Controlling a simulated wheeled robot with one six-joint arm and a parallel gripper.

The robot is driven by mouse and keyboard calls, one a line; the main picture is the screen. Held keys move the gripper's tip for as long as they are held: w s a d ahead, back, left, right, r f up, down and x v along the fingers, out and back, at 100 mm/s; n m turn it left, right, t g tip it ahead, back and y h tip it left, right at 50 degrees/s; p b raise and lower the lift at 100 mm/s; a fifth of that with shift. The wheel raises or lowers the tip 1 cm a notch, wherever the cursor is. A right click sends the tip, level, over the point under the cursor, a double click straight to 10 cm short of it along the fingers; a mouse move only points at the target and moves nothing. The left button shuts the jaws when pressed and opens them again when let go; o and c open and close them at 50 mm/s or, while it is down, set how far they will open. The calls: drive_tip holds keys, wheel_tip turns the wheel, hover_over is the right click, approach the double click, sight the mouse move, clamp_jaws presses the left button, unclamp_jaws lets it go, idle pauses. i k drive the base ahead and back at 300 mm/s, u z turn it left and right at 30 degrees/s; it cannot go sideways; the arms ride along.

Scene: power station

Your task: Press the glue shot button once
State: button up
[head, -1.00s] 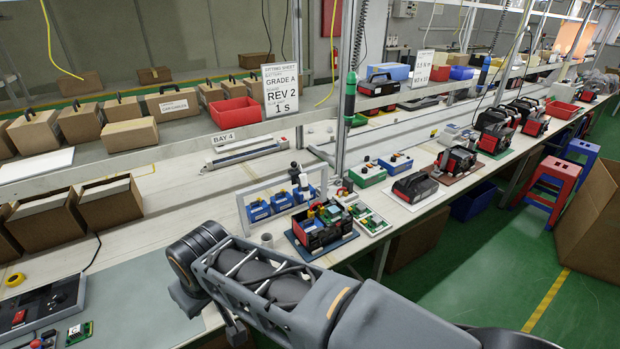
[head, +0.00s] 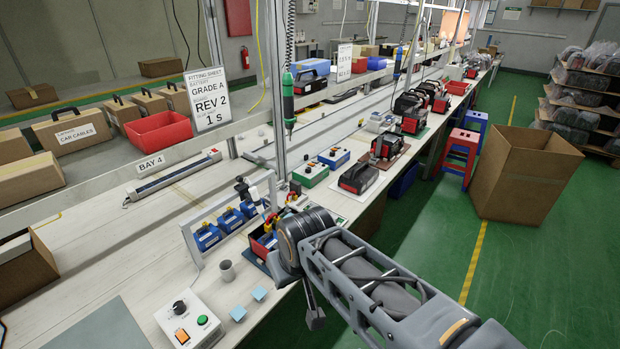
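A white control box (head: 190,322) stands on the bench at the lower left. Its sloped top carries a black knob (head: 179,307), a green round button (head: 202,320) and an orange square button (head: 182,336). I cannot read any label, so I cannot tell whether one is the glue shot button. My arm reaches in from the lower right, and its wrist is over the bench edge, to the right of the box and apart from it. A dark end part, likely of my gripper (head: 315,318), hangs below the wrist; its fingers and opening cannot be made out.
A grey cup (head: 227,271) and two light blue pads (head: 238,313) lie between box and wrist. A white frame (head: 192,245) with blue units (head: 208,237) stands behind. A green tool (head: 289,100) hangs above the bench. A cardboard box (head: 525,175) stands on the floor at right.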

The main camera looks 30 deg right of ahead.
sight(203, 319)
drive_tip(key=z, duration=1.4)
drive_tip(key=k, duration=0.85)
drive_tip(key=u, duration=0.95)
drive_tip(key=i, duration=1)
drive_tip(key=u, duration=0.05)
